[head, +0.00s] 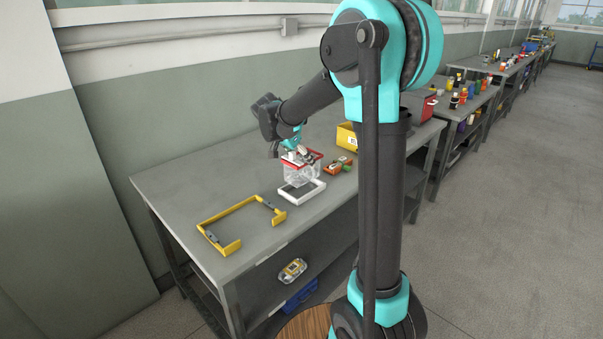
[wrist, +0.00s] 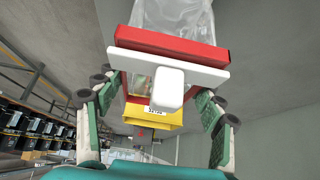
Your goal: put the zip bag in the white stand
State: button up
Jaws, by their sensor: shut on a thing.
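The zip bag (head: 301,172) is clear with a red top band. My gripper (head: 293,147) is above it and shut on it, at its top. The white stand (head: 312,193) is a low rectangular frame with a dark inside, near the table's front edge. The bag hangs upright over its back part in the head view. I cannot tell whether the bag's bottom touches the stand.
A yellow frame (head: 240,246) lies left on the grey table (head: 180,185). A small red tray with items (head: 338,166) is right of the stand. A yellow bin (head: 347,137), also in the wrist view (wrist: 145,117), and a red box (head: 420,107) stand farther back.

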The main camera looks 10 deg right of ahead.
aim_at(291, 157)
jog(key=shift+f, duration=2.75)
jog(key=o, duration=1.2)
jog(key=shift+c, duration=0.2)
jog(key=v, duration=1.1)
jog(key=shift+s+a+r, duration=0.1)
jog(key=shift+s+r, duration=0.15)
jog(key=s+d+f+n+y, duration=0.1)
jog(key=s+d+f+n, duration=0.2)
jog(key=s+f, duration=0.3)
jog(key=s+d+f+n+y, duration=0.2)
jog(key=s+d+f+n, duration=0.1)
jog(key=s, duration=0.8)
jog(key=s+d+f+n+y, duration=0.2)
jog(key=s+d+f+n, duration=0.1)
jog(key=s+f, duration=0.5)
jog(key=shift+s+f+n, duration=0.3)
jog(key=shift+s+n, duration=0.5)
jog(key=shift+n, duration=0.1)
